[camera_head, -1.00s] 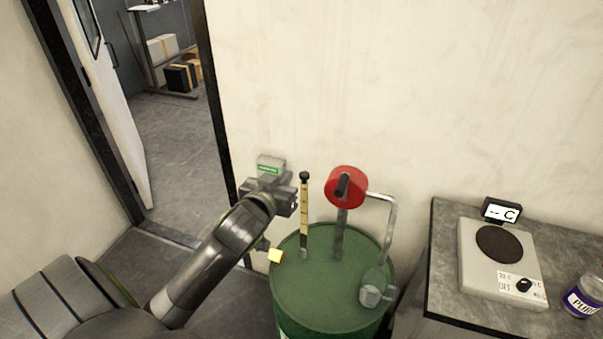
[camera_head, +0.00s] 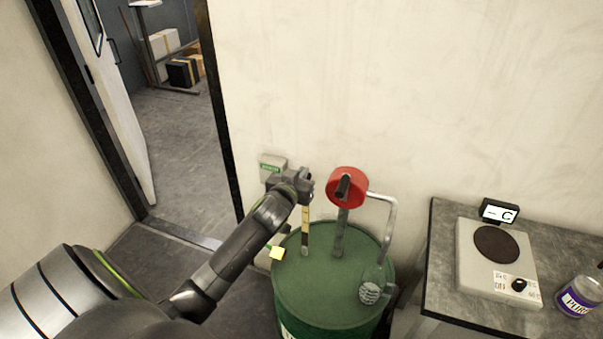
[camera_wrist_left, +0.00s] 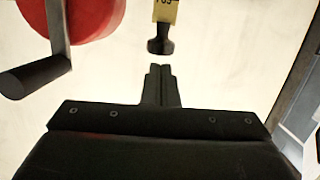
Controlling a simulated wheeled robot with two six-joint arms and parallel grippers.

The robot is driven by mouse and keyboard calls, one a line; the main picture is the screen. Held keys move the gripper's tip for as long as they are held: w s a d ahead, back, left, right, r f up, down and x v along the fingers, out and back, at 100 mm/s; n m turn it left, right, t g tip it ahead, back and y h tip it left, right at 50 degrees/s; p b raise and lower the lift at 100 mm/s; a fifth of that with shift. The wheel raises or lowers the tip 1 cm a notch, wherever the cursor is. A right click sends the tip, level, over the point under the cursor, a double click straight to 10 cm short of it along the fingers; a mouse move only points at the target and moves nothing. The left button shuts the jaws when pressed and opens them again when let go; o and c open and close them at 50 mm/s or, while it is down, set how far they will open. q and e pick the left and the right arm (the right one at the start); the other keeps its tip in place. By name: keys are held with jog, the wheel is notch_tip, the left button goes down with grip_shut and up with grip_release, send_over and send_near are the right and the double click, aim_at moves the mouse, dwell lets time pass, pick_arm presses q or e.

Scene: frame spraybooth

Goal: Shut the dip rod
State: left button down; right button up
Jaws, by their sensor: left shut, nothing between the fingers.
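The dip rod (camera_head: 305,232) is a yellow, marked strip standing upright out of the lid of the green drum (camera_head: 325,290). My left gripper (camera_head: 305,184) is at the rod's top end and hides its black knob in the head view. In the left wrist view the black knob of the dip rod (camera_wrist_left: 160,45) lies just beyond the fingertips of my left gripper (camera_wrist_left: 160,72), with a small gap visible in the picture. The fingers are together and hold nothing. My right gripper is not in view.
A red-wheeled pump with a crank (camera_head: 346,188) stands on the drum right of the rod. A grey bench (camera_head: 445,275) with a hot plate (camera_head: 498,262) and a jar (camera_head: 578,298) is at right. An open doorway is at left.

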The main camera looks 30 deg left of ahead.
pick_arm(q)
jog(key=shift+f, duration=0.2)
notch_tip(320, 180, down, 30)
jog(key=b, duration=2.4)
jog(key=shift+s+f, duration=0.1)
notch_tip(320, 180, up, 5)
jog(key=p, duration=0.4)
jog(key=v, duration=1)
jog(key=shift+f, duration=0.25)
